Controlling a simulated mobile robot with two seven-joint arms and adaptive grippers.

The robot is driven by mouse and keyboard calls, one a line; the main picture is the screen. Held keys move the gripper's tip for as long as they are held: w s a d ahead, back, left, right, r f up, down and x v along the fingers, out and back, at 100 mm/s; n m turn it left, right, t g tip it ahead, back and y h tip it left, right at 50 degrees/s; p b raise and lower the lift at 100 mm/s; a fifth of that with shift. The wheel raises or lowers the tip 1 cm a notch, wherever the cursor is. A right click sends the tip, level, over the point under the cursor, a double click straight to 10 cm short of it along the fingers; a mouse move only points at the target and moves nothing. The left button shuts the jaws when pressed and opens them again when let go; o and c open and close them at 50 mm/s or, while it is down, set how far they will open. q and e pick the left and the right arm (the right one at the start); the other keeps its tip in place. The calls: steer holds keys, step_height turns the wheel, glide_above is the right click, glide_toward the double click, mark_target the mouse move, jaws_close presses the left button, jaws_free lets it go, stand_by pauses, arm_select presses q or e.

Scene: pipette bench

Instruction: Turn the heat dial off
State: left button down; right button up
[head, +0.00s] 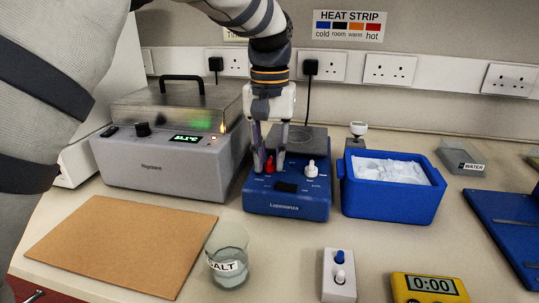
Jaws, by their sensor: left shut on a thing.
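The blue hotplate (288,205) stands at the middle of the bench, with a grey top plate at its back. On its front panel sit a red dial (269,167) on the left, which I take as the heat dial, and a white dial (311,168) on the right. A small dark panel lies between and below them. My left gripper (269,160) reaches down from above, its fingers on either side of the red dial and shut on it. The gripper body hides part of the top plate. The dial's pointer setting cannot be made out. My right gripper is not in view.
A grey water bath (165,165) with a lit green display stands left. A blue ice box (390,205) is close on the right.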

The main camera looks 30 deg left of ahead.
mark_target(270, 161)
arm_select(q)
steer(key=shift+f, duration=0.15)
steer(key=c, duration=1.5)
jaws_free()
steer(key=shift+o, duration=0.2)
step_height(270, 161, up, 12)
